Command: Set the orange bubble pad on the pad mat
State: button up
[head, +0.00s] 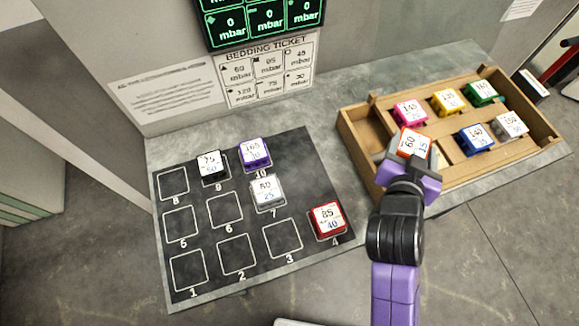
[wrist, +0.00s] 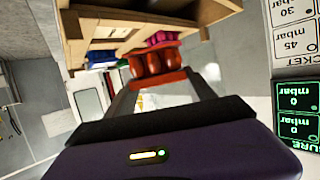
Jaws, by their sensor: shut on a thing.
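The orange bubble pad (head: 409,143), with a white label reading 60 and 15, is held in my gripper (head: 407,160) at the front left of the wooden tray. In the wrist view the pad (wrist: 153,66) shows its rounded orange bubbles between the fingers of my gripper (wrist: 160,85). The pad mat (head: 205,250) is a dark board with numbered white squares, to the left of the tray. On it, a black pad sits at 9, a purple one at 10, a white one at 7 and a red one at 4. The other squares are bare.
The wooden tray (head: 365,150) holds pink (head: 411,112), yellow (head: 448,102), green (head: 483,93), blue (head: 475,138) and grey (head: 510,125) pads. A wall behind carries a bedding ticket (head: 268,70) and a green pressure display (head: 262,20). Grey table shows between mat and tray.

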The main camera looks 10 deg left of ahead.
aim_at(188, 268)
jog(key=l+z, duration=0.1)
jog(key=z, duration=0.35)
jog(key=i+z, duration=0.15)
jog(key=z, duration=0.35)
jog(key=i+z, duration=0.1)
jog(key=z, duration=0.35)
jog(key=i+l+z, duration=0.1)
jog(key=z, duration=0.15)
jog(key=i+z, duration=0.3)
jog(key=u, duration=0.5)
jog(key=i+l+u, duration=0.1)
jog(key=u, duration=0.95)
jog(key=l+u, duration=0.15)
jog(key=u, duration=0.35)
jog(key=l+u, duration=0.1)
jog(key=u, duration=0.45)
jog(key=l+u, duration=0.1)
jog(key=u, duration=0.9)
jog(key=l+u, duration=0.1)
jog(key=u, duration=0.45)
jog(key=k, duration=0.05)
